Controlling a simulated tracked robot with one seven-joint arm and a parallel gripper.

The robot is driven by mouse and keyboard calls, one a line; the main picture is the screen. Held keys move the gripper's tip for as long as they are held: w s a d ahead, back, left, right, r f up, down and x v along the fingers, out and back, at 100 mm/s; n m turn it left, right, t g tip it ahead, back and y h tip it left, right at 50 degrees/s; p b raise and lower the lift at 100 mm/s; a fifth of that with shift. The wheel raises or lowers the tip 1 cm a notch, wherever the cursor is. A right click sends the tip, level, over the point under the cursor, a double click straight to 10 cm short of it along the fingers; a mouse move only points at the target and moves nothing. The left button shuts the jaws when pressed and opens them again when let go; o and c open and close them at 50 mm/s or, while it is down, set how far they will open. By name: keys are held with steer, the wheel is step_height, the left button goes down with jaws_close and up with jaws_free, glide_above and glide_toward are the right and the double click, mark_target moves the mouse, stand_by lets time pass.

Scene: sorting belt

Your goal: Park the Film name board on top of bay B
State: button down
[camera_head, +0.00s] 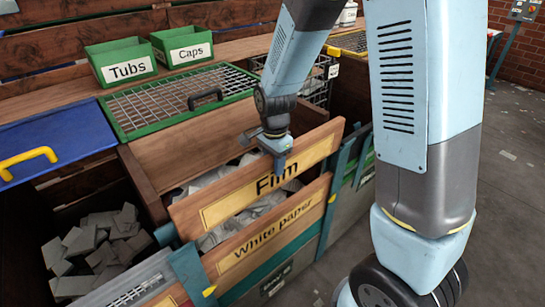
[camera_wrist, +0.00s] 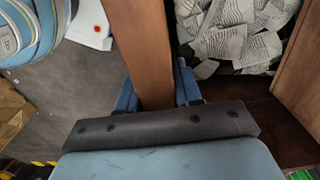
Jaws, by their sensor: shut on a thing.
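The Film name board (camera_head: 232,203) is a brown wooden plank with a yellow label reading "Film". My gripper (camera_head: 281,160) is shut on its upper edge near the middle. In the wrist view the board (camera_wrist: 140,45) runs between the blue fingers of my gripper (camera_wrist: 155,92). The board is above and behind the White paper board (camera_head: 265,235), over the front of an open bay full of paper scraps (camera_head: 215,238). Whether its lower edge touches anything is hidden. I cannot read which bay is B.
A green mesh lid (camera_head: 165,100) with a black handle covers a bay behind. A blue lid (camera_head: 55,140) with a yellow handle lies at left. Green Tubs (camera_head: 122,62) and Caps (camera_head: 182,47) bins stand at the back. An open bay of grey blocks (camera_head: 95,245) is at lower left.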

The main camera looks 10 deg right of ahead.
step_height(320, 180, down, 11)
steer(key=shift+r, duration=0.15)
stand_by(0.7)
steer(key=shift+f, duration=0.35)
steer(key=shift+f, duration=0.35)
steer(key=c, duration=0.7)
jaws_free()
steer(key=shift+r, duration=6.85)
